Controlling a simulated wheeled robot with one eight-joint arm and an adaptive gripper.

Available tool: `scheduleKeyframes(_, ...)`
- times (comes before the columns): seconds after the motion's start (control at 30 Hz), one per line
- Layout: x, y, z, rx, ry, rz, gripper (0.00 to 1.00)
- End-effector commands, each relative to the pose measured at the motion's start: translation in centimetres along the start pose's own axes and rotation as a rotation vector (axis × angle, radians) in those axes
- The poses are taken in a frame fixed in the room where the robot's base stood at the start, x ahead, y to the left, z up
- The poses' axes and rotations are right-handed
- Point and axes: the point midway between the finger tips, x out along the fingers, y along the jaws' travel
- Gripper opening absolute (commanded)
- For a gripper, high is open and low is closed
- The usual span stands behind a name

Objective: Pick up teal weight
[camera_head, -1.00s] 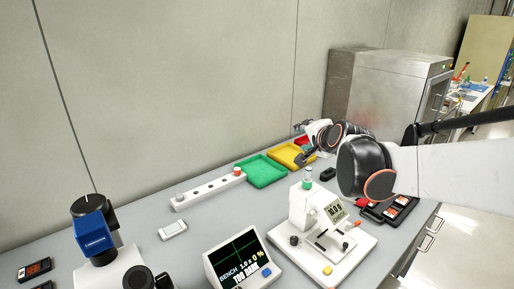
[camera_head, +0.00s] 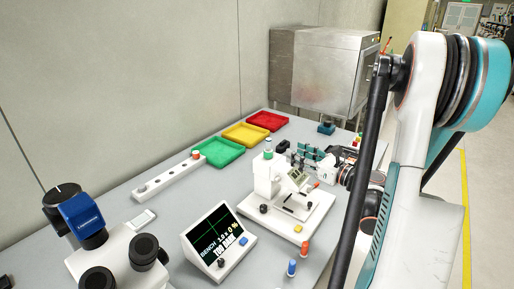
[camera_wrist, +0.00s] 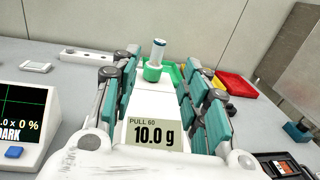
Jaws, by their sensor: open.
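My gripper (camera_wrist: 157,88) is open in the wrist view, with its teal fingers apart on either side of the pull tester (camera_wrist: 132,105). On top of the tester stands a green holder (camera_wrist: 153,73) with a small white cylinder (camera_wrist: 158,52) with a blue-teal top, ahead of and between the fingers. In the head view, my gripper (camera_head: 308,156) is just right of the tester (camera_head: 267,180), with the green part (camera_head: 268,154) on its top. I cannot tell for sure which piece is the teal weight. Nothing is held.
Green (camera_head: 218,151), yellow (camera_head: 245,133) and red (camera_head: 268,120) trays stand along the wall. A white holed rail (camera_head: 165,178) lies left of them. A monitor (camera_head: 219,240), blue (camera_head: 292,267) and orange (camera_head: 305,247) pieces, and a microscope (camera_head: 115,262) are in front.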

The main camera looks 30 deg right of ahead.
Motion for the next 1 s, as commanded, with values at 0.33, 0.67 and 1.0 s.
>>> scheduleKeyframes(0.33,4.8,0.1,-0.1,0.013,-0.011,0.006,0.41)
scheduleKeyframes(0.67,8.4,0.0,0.1,0.011,-0.01,0.002,0.41)
scheduleKeyframes(1.0,12.5,0.1,0.1,0.011,-0.009,0.003,0.41)
